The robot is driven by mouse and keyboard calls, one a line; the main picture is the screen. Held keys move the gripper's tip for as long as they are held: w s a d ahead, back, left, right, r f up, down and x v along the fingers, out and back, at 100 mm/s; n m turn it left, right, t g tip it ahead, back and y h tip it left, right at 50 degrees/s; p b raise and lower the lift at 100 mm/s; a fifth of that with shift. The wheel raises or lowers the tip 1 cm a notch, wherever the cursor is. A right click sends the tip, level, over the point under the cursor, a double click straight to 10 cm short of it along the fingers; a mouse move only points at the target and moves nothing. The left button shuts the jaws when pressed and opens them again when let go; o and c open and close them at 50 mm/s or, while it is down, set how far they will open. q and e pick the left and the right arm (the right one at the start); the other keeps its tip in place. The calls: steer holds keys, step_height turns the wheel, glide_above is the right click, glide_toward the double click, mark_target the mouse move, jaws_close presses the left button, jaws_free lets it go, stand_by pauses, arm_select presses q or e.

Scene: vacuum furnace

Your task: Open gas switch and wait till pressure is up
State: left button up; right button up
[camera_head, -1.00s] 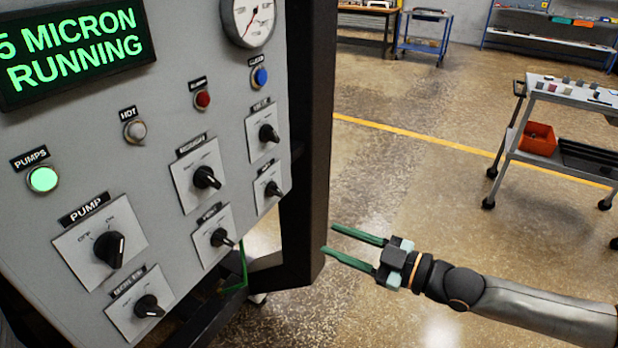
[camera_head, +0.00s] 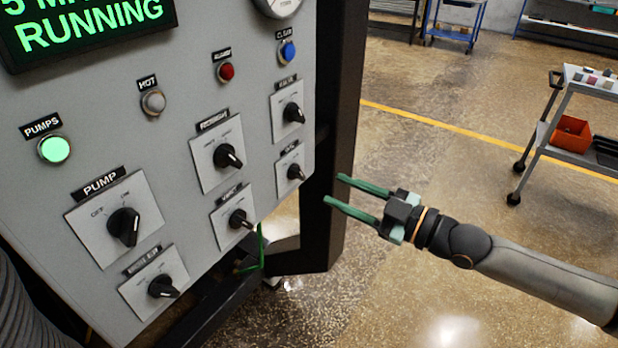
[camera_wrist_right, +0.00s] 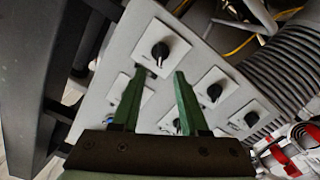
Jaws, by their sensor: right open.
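The gas switch (camera_head: 295,172) is a black knob on a square plate at the lower right of the grey control panel (camera_head: 180,100) in the head view. Its small label seems to read GAS; its exact setting is too small to read. The pressure gauge (camera_head: 279,7) is cut off by the top edge, and its needle is hidden. My right gripper (camera_head: 334,189) is open and empty, to the right of the gas switch, with its green fingers toward the panel. The right wrist view shows the open fingers (camera_wrist_right: 160,75) apart from the panel's knobs. My left gripper is out of view.
A dark post (camera_head: 335,130) borders the panel's right side, close to the fingertips. The green display (camera_head: 85,25) reads RUNNING. The PUMPS lamp (camera_head: 54,149) glows green. Several other knobs surround the gas switch. A cart with an orange bin (camera_head: 571,133) stands at the right.

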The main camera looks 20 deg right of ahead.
mark_target(302, 175)
steer(key=shift+p+x, duration=0.3)
steer(key=shift+x, duration=3.6)
steer(key=shift+c, duration=0.4)
jaws_close()
